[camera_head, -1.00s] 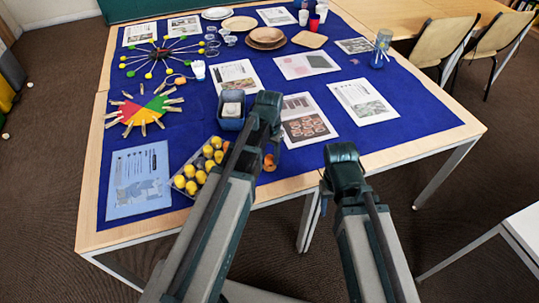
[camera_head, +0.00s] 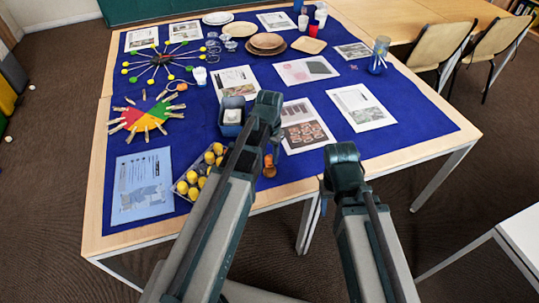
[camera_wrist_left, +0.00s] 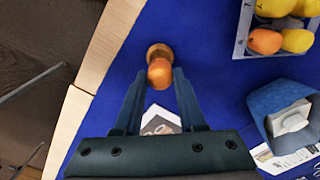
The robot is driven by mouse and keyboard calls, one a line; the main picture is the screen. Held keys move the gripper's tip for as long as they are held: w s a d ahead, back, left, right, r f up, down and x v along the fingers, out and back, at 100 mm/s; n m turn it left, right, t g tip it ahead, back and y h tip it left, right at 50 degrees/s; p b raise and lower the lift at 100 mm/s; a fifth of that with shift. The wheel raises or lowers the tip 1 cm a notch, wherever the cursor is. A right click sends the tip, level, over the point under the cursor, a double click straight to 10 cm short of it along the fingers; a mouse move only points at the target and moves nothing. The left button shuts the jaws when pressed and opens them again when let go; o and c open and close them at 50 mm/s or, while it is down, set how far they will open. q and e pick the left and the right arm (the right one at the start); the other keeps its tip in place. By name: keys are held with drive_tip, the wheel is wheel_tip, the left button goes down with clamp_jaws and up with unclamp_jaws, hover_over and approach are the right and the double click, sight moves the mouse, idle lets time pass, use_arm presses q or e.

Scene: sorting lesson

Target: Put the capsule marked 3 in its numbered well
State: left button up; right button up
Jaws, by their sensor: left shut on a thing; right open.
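My left gripper (camera_wrist_left: 157,80) is shut on an orange capsule (camera_wrist_left: 160,73) with a browner far end, near the front edge of the table. The capsule also shows below the gripper in the head view (camera_head: 269,170). I cannot read a number on it. A clear tray (camera_wrist_left: 241,38) holds several yellow and orange rounded pieces, to the right of the capsule in the left wrist view. In the head view my left arm hides part of the tray. No well numbers are readable. My right gripper (camera_head: 343,160) is open and empty, off the front edge.
A blue box (camera_head: 231,129) with a white block in it stands beyond the tray; it also shows in the left wrist view (camera_wrist_left: 265,104). Printed sheets (camera_head: 142,185), a coloured wheel with clothespins (camera_head: 147,114) and plates (camera_head: 266,41) lie on the blue cloth.

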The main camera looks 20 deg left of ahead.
use_arm(q)
drive_tip(key=shift+r+p, duration=1.45)
drive_tip(key=shift+r, duration=0.35)
drive_tip(key=shift+r+p, duration=0.95)
drive_tip(key=shift+f, duration=0.15)
